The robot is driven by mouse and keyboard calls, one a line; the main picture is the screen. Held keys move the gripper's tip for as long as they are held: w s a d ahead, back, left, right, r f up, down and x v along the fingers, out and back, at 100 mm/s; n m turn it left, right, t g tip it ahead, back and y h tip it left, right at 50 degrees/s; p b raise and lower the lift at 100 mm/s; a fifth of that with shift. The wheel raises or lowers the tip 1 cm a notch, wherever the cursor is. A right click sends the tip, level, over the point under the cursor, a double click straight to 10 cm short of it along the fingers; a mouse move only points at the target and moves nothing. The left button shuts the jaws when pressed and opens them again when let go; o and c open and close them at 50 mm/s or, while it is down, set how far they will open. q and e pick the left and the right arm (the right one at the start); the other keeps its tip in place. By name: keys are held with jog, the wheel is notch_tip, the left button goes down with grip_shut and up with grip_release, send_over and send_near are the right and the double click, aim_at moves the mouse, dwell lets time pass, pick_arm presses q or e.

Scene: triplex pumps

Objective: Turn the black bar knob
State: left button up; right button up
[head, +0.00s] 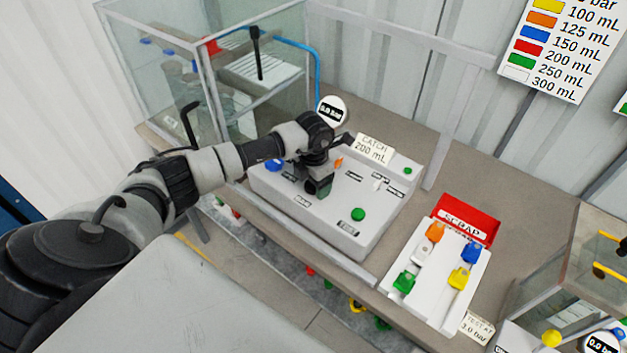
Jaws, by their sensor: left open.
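My left gripper (318,187) points down over the white control box (378,222), its fingers low over the middle of the top panel. The jaws are open. I cannot make out the black bar knob; the gripper and wrist cover part of the panel. Whether the fingers touch anything on the panel is also hidden. My right gripper is not in view.
The panel has a blue knob (274,165) and a green knob (358,214). A "CATCH 200 mL" card (373,148) and a round gauge (331,111) stand behind. A glass tank (150,60) is at left. A white tray (412,312) and red SCRAP bin (467,212) are at right.

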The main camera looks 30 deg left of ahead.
pick_arm(q)
jog(key=c, duration=0.9)
jog(key=m+b, duration=0.2)
jog(key=shift+f+b, duration=0.2)
jog(key=shift+b, duration=0.15)
jog(key=m+b, duration=1.2)
jog(key=m, duration=0.1)
jog(key=shift+m, duration=0.3)
jog(key=m+b, duration=0.1)
jog(key=m, duration=0.1)
jog(key=m+b, duration=0.1)
jog(key=m, duration=0.1)
jog(key=shift+s+r+b, duration=0.1)
jog(key=shift+r+b, duration=0.1)
jog(key=shift+b, duration=0.15)
